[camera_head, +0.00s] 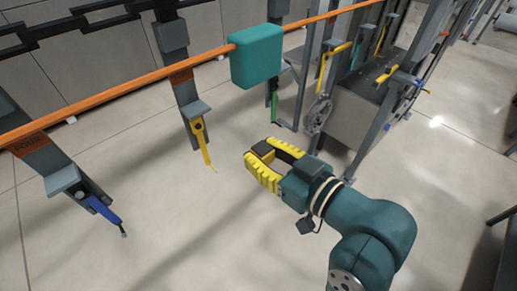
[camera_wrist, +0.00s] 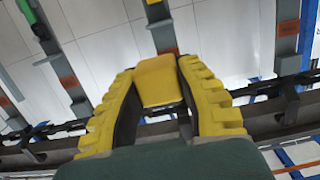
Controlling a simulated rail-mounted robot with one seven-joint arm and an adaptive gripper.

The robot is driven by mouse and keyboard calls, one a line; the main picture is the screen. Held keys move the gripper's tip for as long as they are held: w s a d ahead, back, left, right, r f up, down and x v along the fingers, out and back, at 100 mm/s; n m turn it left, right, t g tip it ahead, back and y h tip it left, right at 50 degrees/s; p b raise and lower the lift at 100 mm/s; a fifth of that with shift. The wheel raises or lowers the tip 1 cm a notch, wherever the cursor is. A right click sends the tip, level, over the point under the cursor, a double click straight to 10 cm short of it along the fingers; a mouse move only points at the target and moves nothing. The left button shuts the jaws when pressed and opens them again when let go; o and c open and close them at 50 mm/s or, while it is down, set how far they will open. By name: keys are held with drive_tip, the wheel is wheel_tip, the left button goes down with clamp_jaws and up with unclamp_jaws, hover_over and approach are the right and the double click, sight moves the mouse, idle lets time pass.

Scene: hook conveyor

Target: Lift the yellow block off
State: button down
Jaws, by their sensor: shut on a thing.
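My gripper (camera_head: 262,164) has ribbed yellow fingers, and they are closed on a yellow block. In the wrist view the yellow block (camera_wrist: 158,82) sits between the two fingertips of my gripper (camera_wrist: 157,72). In the head view the block is hard to tell from the yellow fingers. The gripper is right of the hanger with a yellow hook (camera_head: 202,145) and appears apart from it. A grey hanger bar (camera_wrist: 160,32) shows behind the block in the wrist view; I cannot tell whether they touch.
An orange rail (camera_head: 130,86) runs across the top, with a teal box (camera_head: 256,56) on it. Hangers carry a blue hook (camera_head: 100,210) at left and a green hook (camera_head: 274,104) behind. A grey cabinet (camera_head: 352,118) stands at back right. Floor left of my arm is clear.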

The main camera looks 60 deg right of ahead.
sight(269, 162)
drive_tip(key=shift+f+b+v, duration=0.15)
drive_tip(key=shift+f+v, duration=0.05)
drive_tip(key=shift+v, duration=0.95)
drive_tip(key=shift+f+b+v, duration=0.15)
drive_tip(key=shift+b+v, duration=0.05)
drive_tip(key=shift+v, duration=0.9)
drive_tip(key=shift+f+b+v, duration=0.15)
drive_tip(key=shift+f+v, duration=0.05)
drive_tip(key=shift+v, duration=0.95)
